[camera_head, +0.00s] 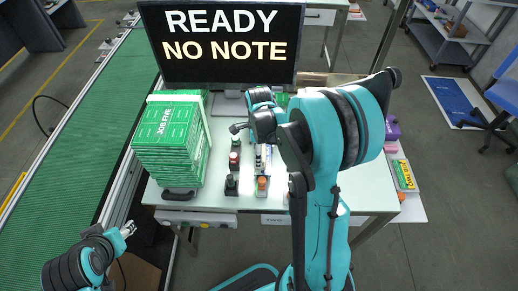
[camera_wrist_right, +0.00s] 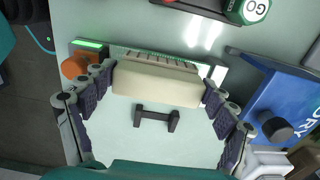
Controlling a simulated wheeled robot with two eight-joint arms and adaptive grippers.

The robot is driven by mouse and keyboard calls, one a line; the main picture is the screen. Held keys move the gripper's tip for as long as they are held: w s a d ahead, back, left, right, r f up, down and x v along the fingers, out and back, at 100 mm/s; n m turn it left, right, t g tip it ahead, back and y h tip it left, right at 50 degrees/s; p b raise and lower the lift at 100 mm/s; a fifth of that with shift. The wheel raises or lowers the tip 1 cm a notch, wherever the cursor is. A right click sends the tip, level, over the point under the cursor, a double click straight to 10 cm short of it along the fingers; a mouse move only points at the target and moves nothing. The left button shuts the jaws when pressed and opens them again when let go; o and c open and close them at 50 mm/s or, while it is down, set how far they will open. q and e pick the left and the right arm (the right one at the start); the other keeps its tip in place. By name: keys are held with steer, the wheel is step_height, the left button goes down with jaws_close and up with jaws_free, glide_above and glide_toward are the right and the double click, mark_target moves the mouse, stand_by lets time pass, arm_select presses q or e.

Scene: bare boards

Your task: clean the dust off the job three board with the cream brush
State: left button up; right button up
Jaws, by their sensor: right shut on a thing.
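My right gripper (camera_wrist_right: 158,88) is shut on the cream brush (camera_wrist_right: 158,84), a cream block held across the fingers in the right wrist view. A pale strip with dark marks shows just beyond it; I cannot tell whether they touch. In the head view my right arm covers this spot and hides the brush. A stack of green boards (camera_head: 170,140) stands on the left of the table, the top one labelled JOB FIVE. I cannot make out a board labelled job three. My left gripper (camera_head: 129,228) is left of the table, apart from the boards; its jaw opening is unclear.
A monitor (camera_head: 222,45) at the table's back reads READY NO NOTE. The wrist view shows an orange knob (camera_wrist_right: 75,66), a black handle (camera_wrist_right: 157,117), a green GO button (camera_wrist_right: 248,10) and a blue box (camera_wrist_right: 283,105). A green conveyor (camera_head: 75,125) runs along the left.

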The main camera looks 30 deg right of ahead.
steer(key=shift+s+a, duration=0.4)
steer(key=shift+s, duration=0.25)
stand_by(1.3)
steer(key=shift+w+d, duration=0.1)
steer(key=shift+w, duration=0.05)
steer(key=shift+w+d+b, duration=0.15)
steer(key=shift+w+d, duration=0.2)
steer(key=shift+w, duration=0.25)
steer(key=shift+w+d+b, duration=0.15)
steer(key=shift+w+d, duration=0.2)
steer(key=shift+w, duration=0.2)
steer(key=shift+s+a, duration=0.1)
steer(key=shift+s+a, duration=0.35)
steer(key=shift+s, duration=0.25)
steer(key=shift+s+a, duration=0.35)
steer(key=shift+s, duration=0.25)
steer(key=shift+w+d, duration=0.1)
steer(key=shift+w, duration=0.05)
steer(key=shift+w+d, duration=0.35)
steer(key=shift+w, duration=0.25)
steer(key=shift+w+d, duration=0.35)
steer(key=shift+w, duration=0.2)
steer(key=shift+s, duration=0.1)
